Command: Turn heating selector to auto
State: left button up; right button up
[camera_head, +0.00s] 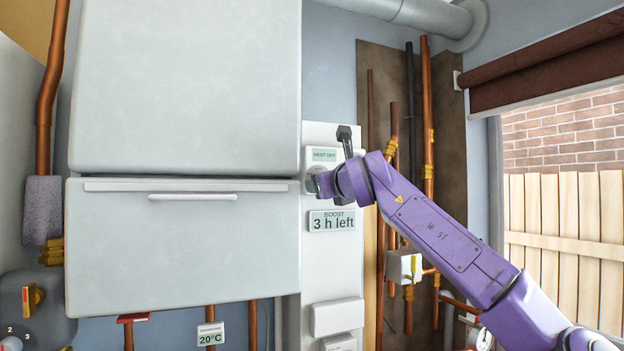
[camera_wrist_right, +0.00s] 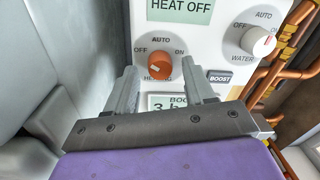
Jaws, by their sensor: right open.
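The heating selector (camera_wrist_right: 159,68) is a round orange knob on a white control panel (camera_head: 318,267), with OFF, AUTO and ON printed around it. A pale mark shows on the knob, seemingly toward the OFF side. The display (camera_wrist_right: 180,8) above it reads HEAT OFF. My right gripper (camera_wrist_right: 163,86) is open, with one finger to the left of the knob and one to its lower right; contact cannot be told. In the head view, my right gripper (camera_head: 332,170) is in front of the panel and hides the knob. My left gripper is not in view.
A white water knob (camera_wrist_right: 258,42) and a BOOST button (camera_wrist_right: 220,77) are to the right of the selector. A BOOST display (camera_head: 333,221) reads 3 h left. A large white cabinet (camera_head: 180,240) stands close left of the panel. Copper pipes (camera_head: 428,150) run on the right.

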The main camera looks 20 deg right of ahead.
jog(key=shift+s+r, duration=0.35)
jog(key=shift+s, duration=0.2)
jog(key=c, duration=0.3)
grip_shut()
jog(key=shift+f+m, duration=0.1)
jog(key=shift+m, duration=0.3)
jog(key=m+b, duration=0.3)
jog(key=m, duration=0.7)
jog(key=shift+w, duration=0.2)
jog(key=shift+m, duration=0.5)
